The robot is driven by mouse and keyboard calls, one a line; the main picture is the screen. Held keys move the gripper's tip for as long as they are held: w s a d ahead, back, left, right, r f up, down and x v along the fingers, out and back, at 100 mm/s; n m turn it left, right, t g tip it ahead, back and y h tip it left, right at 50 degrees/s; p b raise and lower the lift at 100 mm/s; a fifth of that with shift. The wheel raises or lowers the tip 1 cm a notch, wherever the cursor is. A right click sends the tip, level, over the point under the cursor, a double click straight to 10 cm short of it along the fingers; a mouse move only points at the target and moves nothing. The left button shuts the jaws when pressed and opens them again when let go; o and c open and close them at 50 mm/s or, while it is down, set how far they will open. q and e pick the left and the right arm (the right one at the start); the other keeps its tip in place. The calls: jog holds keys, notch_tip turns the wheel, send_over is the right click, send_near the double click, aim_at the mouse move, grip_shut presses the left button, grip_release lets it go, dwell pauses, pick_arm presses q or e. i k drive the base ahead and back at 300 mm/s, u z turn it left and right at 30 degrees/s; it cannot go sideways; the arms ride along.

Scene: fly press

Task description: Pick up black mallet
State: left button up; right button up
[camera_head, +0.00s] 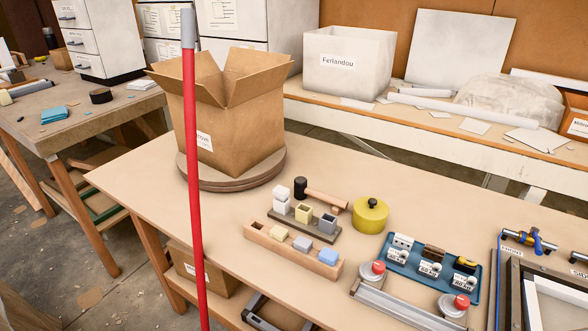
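The black mallet lies on the workbench in the middle of the picture. The handle's right end is near a yellow round pot (370,216) with a black knob. Neither of my grippers is in view.
An open cardboard box (225,130) stands on a round wooden turntable (238,183) behind left. A tall red pole (191,170) rises in front of the bench. A wooden block holder (293,250), a blue tray (425,281) and a metal rail (402,306) crowd the front right.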

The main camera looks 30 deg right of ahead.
aim_at(301, 191)
jog(key=z, duration=1.05)
